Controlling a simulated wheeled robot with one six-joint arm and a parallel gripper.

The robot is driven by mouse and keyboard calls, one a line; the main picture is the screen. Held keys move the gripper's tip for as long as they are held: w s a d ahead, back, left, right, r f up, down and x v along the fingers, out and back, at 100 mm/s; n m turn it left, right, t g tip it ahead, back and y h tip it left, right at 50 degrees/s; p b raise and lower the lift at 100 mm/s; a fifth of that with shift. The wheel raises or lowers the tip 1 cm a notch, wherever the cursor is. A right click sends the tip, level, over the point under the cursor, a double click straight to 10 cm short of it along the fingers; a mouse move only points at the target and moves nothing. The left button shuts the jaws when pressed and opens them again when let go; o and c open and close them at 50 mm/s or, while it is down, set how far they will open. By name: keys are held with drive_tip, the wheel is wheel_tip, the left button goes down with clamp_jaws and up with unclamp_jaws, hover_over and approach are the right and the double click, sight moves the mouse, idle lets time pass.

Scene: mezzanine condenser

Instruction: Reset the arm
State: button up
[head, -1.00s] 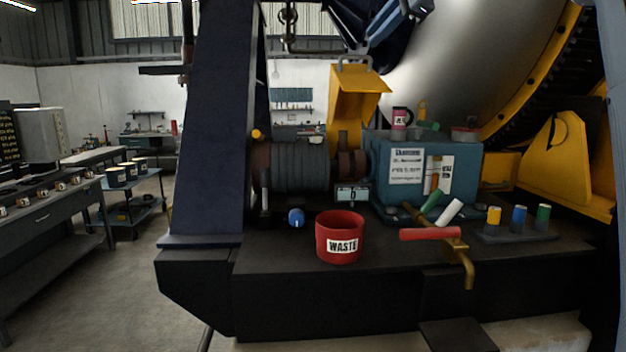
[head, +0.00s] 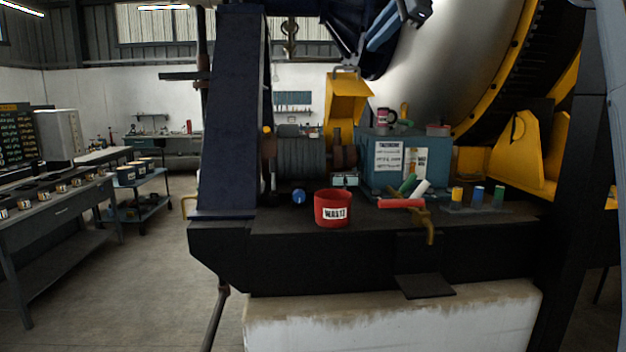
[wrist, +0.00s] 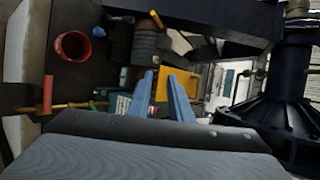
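My gripper (wrist: 169,75) shows in the wrist view as two blue fingers with a narrow gap between them. It looks open, and I see nothing held in it. Behind the fingertips is a yellow surface, with no clear contact. Blue and dark parts of what looks like my arm hang at the top of the head view, above the machine. Whether the fingertips show there I cannot tell.
A red WASTE bin (head: 333,210) stands on the dark machine ledge (head: 300,240). Right of it are a teal box (head: 430,157), a red-handled brass lever (head: 402,204) and several coloured cylinders. A raised yellow cover (head: 346,100) stands behind.

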drive_tip(key=s+d+f+n+g+h+b, duration=0.1)
drive_tip(key=s+f+n+g+h+b, duration=0.2)
drive_tip(key=f, duration=1.7)
drive_tip(key=s+d+f+n+g+h+b, duration=0.1)
drive_tip(key=s+d+f+n+b, duration=0.2)
drive_tip(key=f, duration=1.7)
drive_tip(key=s+f+n+g+h+b, duration=0.2)
drive_tip(key=s+f+n, duration=0.6)
drive_tip(key=s+f, duration=2)
drive_tip(key=g, duration=0.2)
drive_tip(key=shift+s+f+n+g, duration=0.15)
drive_tip(key=shift+f+n+g, duration=0.1)
drive_tip(key=shift+n+g, duration=0.05)
